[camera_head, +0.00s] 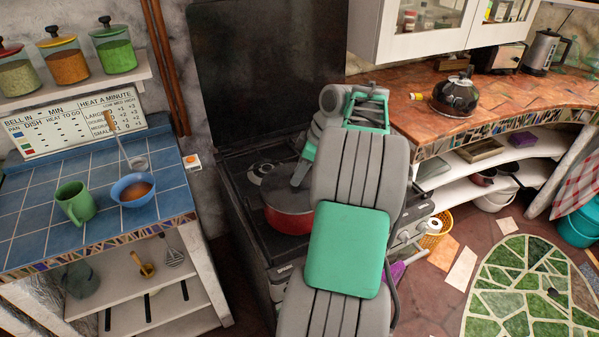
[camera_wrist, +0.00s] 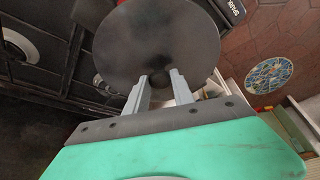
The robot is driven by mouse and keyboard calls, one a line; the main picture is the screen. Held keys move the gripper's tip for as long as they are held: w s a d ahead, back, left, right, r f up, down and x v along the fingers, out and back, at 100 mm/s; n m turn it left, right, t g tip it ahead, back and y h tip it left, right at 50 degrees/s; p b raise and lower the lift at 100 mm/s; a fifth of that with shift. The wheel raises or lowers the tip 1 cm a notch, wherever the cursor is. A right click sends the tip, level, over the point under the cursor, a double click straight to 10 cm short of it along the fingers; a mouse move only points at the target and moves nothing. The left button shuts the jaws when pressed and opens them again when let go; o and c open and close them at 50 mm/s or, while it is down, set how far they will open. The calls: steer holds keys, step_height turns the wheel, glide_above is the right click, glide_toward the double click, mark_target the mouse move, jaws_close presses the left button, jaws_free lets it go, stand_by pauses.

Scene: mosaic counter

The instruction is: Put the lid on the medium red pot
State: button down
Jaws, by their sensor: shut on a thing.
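The red pot (camera_head: 288,214) stands on the dark stove, partly hidden by my arm in the head view. In the wrist view my gripper (camera_wrist: 160,75) is shut on a dark round lid (camera_wrist: 150,35), with the two grey fingertips at its middle. A small patch of red shows beside the lid's left edge, perhaps the pot. I cannot tell how far the lid is from the pot.
The stove (camera_head: 240,215) has a raised dark back panel (camera_head: 265,70). A blue-tiled counter (camera_head: 30,215) at left holds a green mug (camera_head: 76,203) and a blue bowl (camera_head: 133,189). A black kettle (camera_head: 453,97) stands on the right counter (camera_head: 405,120).

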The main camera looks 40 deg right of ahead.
steer(key=c, duration=1)
jaws_free()
steer(key=shift+o, duration=0.3)
steer(key=o, duration=0.4)
steer(key=shift+o, duration=0.2)
steer(key=shift+r, duration=0.1)
step_height(320, 180, up, 7)
steer(key=p, duration=0.6)
steer(key=shift+p, duration=0.3)
